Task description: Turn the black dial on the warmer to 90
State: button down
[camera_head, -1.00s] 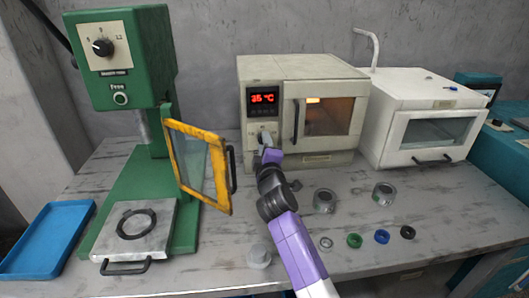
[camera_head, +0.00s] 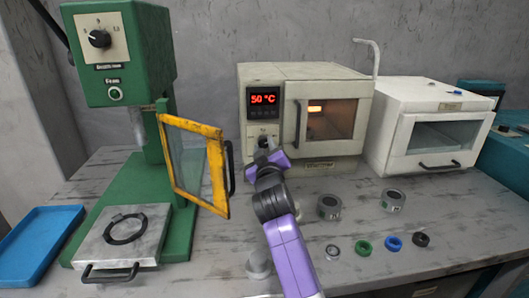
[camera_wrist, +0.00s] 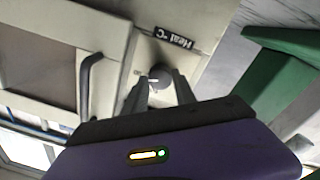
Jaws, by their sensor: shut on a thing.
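The warmer (camera_head: 322,72) is a cream box at the back middle of the bench. Its red display (camera_head: 263,99) reads 50 °C. The dial (camera_wrist: 159,77) sits below the display, under the "Heat °C" label (camera_wrist: 174,38), and shows dark grey with a light mark in the wrist view. My gripper (camera_wrist: 170,88) is shut on the dial, one finger on each side of it. In the head view my gripper (camera_head: 264,146) reaches the warmer's front panel and hides most of the dial.
The warmer's door handle (camera_head: 297,124) is just right of my gripper. A green press (camera_head: 122,55) with a yellow-framed guard (camera_head: 190,129) stands to the left. Metal cylinders (camera_head: 329,206) and several small rings (camera_head: 363,247) lie to the right of my arm.

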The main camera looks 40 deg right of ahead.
jog(key=shift+f, duration=0.15)
dwell(0.4)
jog(key=c, duration=1)
grip_release()
jog(key=shift+v, duration=3.9)
